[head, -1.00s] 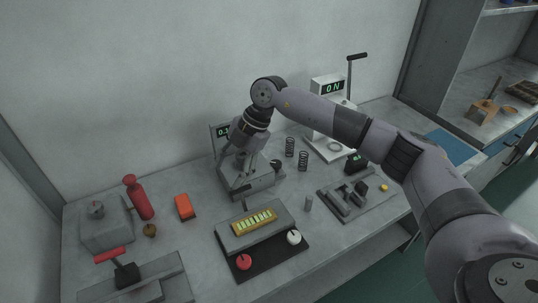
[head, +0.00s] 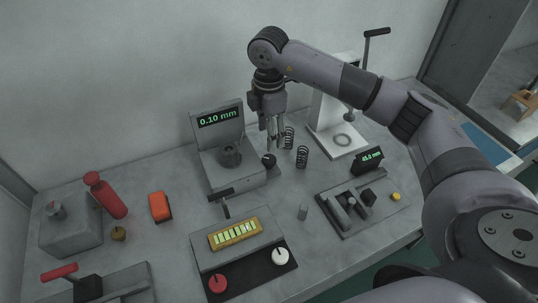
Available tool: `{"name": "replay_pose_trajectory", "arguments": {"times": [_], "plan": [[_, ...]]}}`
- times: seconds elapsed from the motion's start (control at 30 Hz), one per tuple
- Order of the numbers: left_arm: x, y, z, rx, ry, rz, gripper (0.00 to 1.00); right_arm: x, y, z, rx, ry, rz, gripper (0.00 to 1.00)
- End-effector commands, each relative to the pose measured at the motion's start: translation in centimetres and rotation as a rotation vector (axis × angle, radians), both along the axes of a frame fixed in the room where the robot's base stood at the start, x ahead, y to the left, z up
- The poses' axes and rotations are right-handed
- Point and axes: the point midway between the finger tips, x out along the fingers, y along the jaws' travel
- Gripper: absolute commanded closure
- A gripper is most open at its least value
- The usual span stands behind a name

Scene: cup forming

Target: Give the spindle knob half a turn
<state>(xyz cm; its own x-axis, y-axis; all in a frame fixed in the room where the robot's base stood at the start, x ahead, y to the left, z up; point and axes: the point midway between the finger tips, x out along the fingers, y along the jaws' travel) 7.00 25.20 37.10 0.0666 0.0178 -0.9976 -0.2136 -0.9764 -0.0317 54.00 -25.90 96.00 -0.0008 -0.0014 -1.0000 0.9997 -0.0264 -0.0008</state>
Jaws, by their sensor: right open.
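A grey gauge (head: 211,167) with a display reading 0.10 mm stands at the back of the bench. A dark round piece (head: 231,157) sits upright in its middle. A small dark knob (head: 268,160) is at its right side; I cannot tell for certain which of the two is the spindle knob. My right gripper (head: 274,143) points down, open and empty. In the picture its fingertips are just above the small dark knob and right of the round piece; I see no contact. My left gripper is out of view.
Two dark springs (head: 302,157) stand right of the gripper. Behind them is a white press (head: 332,105) with a lever. A fixture with a 45.0 mm display (head: 368,160) is at right, a yellow cell tray (head: 235,234) in front.

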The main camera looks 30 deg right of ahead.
Motion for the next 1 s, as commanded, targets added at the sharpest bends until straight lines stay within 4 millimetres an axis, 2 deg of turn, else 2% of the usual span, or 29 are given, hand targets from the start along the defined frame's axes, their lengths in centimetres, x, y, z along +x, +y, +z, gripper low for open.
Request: {"name": "replay_pose_trajectory", "arguments": {"times": [0.3, 0.5, 0.67, 0.9, 1.0], "plan": [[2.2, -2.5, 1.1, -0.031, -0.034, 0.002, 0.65, -0.1, 0.0, -6.7, 0.0, 0.003, 0.0, 0.46], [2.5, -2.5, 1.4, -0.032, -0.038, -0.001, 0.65, 0.0, 0.0, -9.4, 0.001, 0.001, 0.001, 0.46], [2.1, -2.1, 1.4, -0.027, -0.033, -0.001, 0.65, 0.0, 0.0, -10.3, 0.001, 0.0, 0.002, 0.46], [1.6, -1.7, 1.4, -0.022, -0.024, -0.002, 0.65, 0.0, 0.0, -10.4, 0.001, -0.001, 0.002, 0.46], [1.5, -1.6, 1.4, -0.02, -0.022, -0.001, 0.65, 0.0, 0.0, -10.3, 0.001, -0.001, 0.002, 0.52]]}}
